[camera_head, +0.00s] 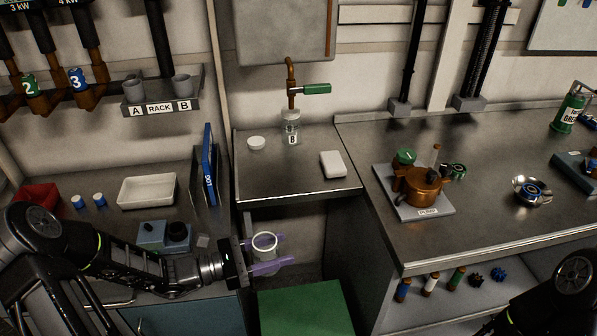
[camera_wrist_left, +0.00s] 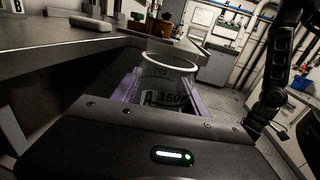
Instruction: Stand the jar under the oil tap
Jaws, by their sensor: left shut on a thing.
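My left gripper (camera_head: 277,252) is shut on a clear jar (camera_head: 264,246) with a pale rim. Its purple fingers lie on either side of the jar, which is upright over the gap in front of the small counter, below counter height. The held jar also shows in the left wrist view (camera_wrist_left: 165,82), with "150" on its side. The copper oil tap (camera_head: 291,82), with a green handle, comes from the wall above the small counter. Another clear jar marked B (camera_head: 291,128) stands under the tap. My right gripper is out of view.
The small counter (camera_head: 300,180) carries a white round lid (camera_head: 256,143) and a white block (camera_head: 333,164). A green surface (camera_head: 305,308) lies low in the gap. The right worktop holds a copper pot (camera_head: 422,185). A blue binder (camera_head: 209,165) stands left of the counter.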

